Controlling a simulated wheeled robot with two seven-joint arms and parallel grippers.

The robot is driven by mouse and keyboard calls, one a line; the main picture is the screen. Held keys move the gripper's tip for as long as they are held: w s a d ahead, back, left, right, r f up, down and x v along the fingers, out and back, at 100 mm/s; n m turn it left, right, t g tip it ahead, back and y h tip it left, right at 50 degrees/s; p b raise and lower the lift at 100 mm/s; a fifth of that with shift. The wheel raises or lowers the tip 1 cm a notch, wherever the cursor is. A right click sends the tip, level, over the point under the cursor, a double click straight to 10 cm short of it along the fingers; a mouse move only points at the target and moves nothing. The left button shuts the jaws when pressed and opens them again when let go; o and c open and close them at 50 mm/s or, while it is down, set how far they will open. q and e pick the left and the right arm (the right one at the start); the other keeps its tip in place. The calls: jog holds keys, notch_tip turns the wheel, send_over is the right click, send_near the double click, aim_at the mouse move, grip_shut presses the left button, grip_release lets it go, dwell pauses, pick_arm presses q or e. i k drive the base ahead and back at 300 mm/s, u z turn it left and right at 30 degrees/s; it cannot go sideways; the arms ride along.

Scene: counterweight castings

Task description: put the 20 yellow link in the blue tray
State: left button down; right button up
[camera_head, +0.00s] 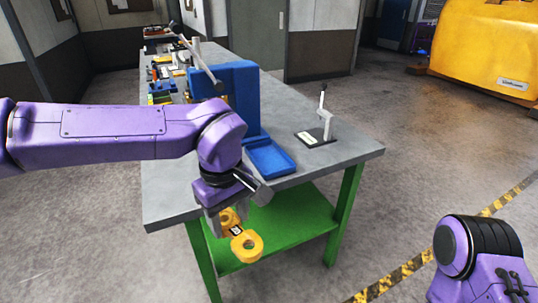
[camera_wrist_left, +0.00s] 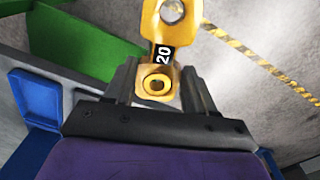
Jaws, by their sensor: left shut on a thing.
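The yellow link (camera_head: 246,247) has a round eye at each end and a black label reading 20, clear in the left wrist view (camera_wrist_left: 163,81). My left gripper (camera_head: 222,222) is shut on the yellow link and holds it in front of the table's near edge, over the green lower shelf. The blue tray (camera_head: 269,157) lies on the tabletop, behind and to the right of my left gripper. It looks empty in the part that shows, and it also shows at the left of the left wrist view (camera_wrist_left: 37,96). My right gripper is out of view.
The grey-topped table (camera_head: 335,155) has green legs and a green lower shelf (camera_head: 290,222). A blue block-like stand (camera_head: 240,84) is behind the tray. A small post on a dark base (camera_head: 318,134) stands to the tray's right. Several small items lie at the far end.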

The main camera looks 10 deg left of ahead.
aim_at(269, 160)
jog(key=i, duration=1.35)
